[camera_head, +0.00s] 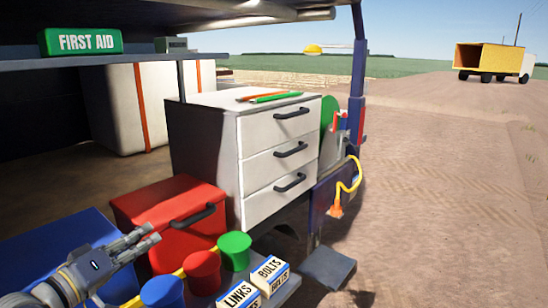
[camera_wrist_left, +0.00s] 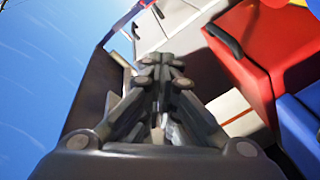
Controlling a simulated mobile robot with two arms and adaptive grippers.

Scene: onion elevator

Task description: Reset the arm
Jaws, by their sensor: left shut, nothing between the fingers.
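My left gripper (camera_head: 148,236) comes in from the lower left of the head view, above a blue box (camera_head: 70,238) and beside a red box (camera_head: 178,216) with a dark handle. Its fingers are together with nothing between them. In the left wrist view the closed gripper (camera_wrist_left: 162,65) fills the middle, and the red box (camera_wrist_left: 240,52) shows at the upper right. It looks apart from the boxes, though the exact gap is hard to tell. My right gripper is in neither view.
A white drawer cabinet (camera_head: 279,152) with pencils on top stands behind the red box. Red, green and blue cups (camera_head: 202,272) and boxes labelled LINKS (camera_head: 238,296) and BOLTS (camera_head: 269,275) stand at the front. A shelf (camera_head: 130,62) with a first aid box (camera_head: 80,41) hangs above.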

